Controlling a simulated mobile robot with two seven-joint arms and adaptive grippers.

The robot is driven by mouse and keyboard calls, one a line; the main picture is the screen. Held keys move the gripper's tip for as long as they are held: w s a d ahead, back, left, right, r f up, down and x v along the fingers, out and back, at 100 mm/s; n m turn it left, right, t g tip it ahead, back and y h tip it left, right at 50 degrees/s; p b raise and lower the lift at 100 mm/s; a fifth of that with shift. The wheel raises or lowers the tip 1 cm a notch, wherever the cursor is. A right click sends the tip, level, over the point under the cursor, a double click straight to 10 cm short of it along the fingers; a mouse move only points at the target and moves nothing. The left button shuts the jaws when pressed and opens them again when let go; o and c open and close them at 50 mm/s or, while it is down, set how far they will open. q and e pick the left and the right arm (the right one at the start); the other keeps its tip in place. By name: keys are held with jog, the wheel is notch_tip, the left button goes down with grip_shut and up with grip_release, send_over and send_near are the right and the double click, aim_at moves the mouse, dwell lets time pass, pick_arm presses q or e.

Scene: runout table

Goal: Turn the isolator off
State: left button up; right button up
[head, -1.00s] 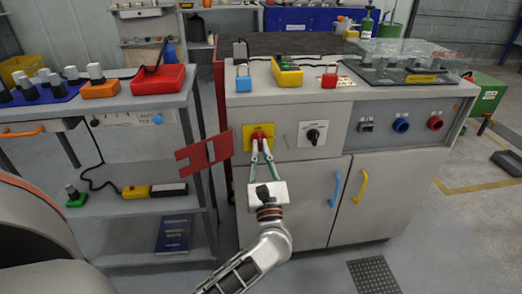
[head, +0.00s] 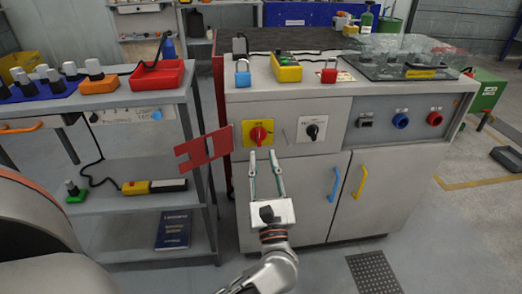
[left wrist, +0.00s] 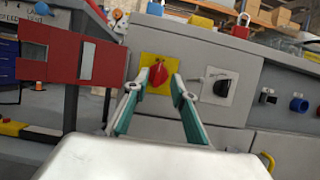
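The isolator is a red rotary handle (head: 258,134) on a yellow plate (head: 247,126) on the grey cabinet's front. In the left wrist view its red handle (left wrist: 158,74) looks roughly upright with a slight tilt. My left gripper (head: 262,156) is open and empty, just below and in front of the handle, apart from it. In the left wrist view the fingers (left wrist: 155,88) stand spread on either side of the handle's lower part. My right gripper is not in view.
A black rotary switch (head: 312,131) on a white plate sits right of the isolator. A red slotted plate (head: 204,149) stands out at its left. Padlocks, blue (head: 242,73) and red (head: 329,72), and a yellow pendant (head: 286,68) stand on the cabinet top.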

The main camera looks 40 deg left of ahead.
pick_arm(q)
jog(key=s+d, duration=0.4)
jog(key=d, duration=0.1)
jog(key=shift+s, duration=0.15)
dwell(0.4)
